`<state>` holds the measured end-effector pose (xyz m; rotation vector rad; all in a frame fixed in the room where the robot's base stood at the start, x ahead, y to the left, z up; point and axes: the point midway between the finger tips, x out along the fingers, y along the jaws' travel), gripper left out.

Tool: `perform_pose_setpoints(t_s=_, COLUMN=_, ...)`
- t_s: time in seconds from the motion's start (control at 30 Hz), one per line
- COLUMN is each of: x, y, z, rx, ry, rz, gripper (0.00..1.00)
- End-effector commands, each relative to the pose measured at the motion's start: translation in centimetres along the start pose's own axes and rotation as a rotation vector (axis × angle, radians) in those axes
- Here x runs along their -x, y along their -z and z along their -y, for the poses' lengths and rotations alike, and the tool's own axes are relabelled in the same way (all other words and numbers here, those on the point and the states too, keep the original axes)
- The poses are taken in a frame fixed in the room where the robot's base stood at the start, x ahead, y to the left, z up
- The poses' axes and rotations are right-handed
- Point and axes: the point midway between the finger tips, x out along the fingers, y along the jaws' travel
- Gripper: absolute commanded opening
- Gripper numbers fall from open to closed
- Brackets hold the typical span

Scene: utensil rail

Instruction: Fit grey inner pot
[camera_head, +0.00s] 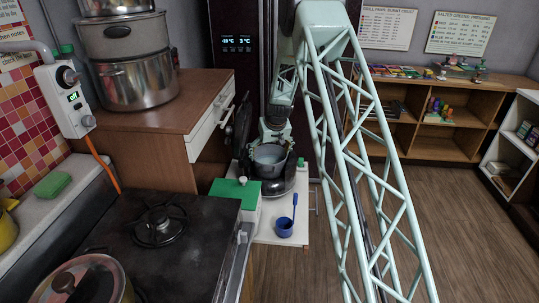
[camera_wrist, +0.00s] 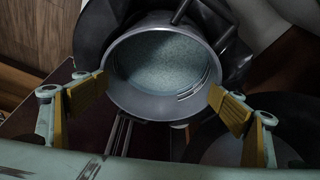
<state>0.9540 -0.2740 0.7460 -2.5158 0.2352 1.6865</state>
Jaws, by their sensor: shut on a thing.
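The grey inner pot (camera_head: 268,160) is upright between the fingers of my gripper (camera_head: 270,148), at the rice cooker on the low white stand. In the wrist view the pot (camera_wrist: 160,108) shows its open mouth and speckled inside. The yellow pads of my gripper (camera_wrist: 160,102) are shut on its two sides. The cooker body (camera_head: 283,186) shows below and beside the pot, with its dark lid (camera_head: 238,130) standing open on the left. Whether the pot's bottom is above the cooker or inside it is hidden.
A white box with a green top (camera_head: 237,195) stands left of the cooker. A stove (camera_head: 180,235) and a wooden cabinet (camera_head: 165,100) are on the left. The wooden floor on the right is clear.

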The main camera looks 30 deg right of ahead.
Motion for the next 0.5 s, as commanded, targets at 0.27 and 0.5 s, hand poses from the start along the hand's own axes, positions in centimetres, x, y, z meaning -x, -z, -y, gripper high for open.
perform_pose_setpoints(t_s=0.27, x=-0.38, y=-0.02, z=-0.03, rx=0.000, ry=-0.001, rz=-0.003, gripper=0.56)
perform_pose_setpoints(t_s=0.5, x=-0.81, y=-0.17, z=-0.03, rx=0.000, ry=-0.001, rz=-0.004, gripper=0.56)
